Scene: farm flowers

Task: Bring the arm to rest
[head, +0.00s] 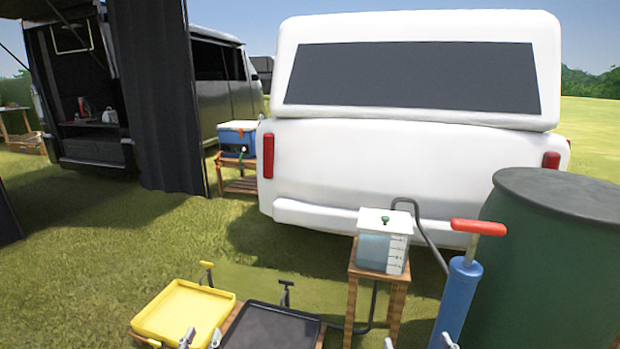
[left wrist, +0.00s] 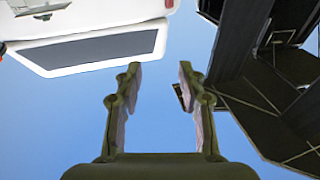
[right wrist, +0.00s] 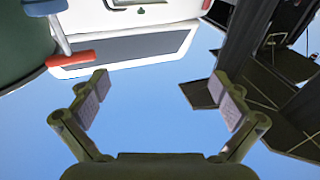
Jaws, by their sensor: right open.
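My left gripper (head: 201,339) shows only as fingertips at the bottom edge of the head view, over the front of the yellow tray. In the left wrist view my left gripper (left wrist: 160,68) has its two fingers parted by a moderate gap with only sky between them. My right gripper (head: 418,344) shows as two fingertips at the bottom edge of the head view, left of and at the blue pump. In the right wrist view my right gripper (right wrist: 158,80) is wide open and empty. Most of both arms is out of view.
A yellow tray (head: 184,309) and a black tray (head: 268,328) lie in front. A water tank (head: 383,250) stands on a wooden stand (head: 352,300). A blue pump (head: 459,295) with red handle and a green barrel (head: 550,270) are at right. A white vehicle (head: 400,170) stands behind.

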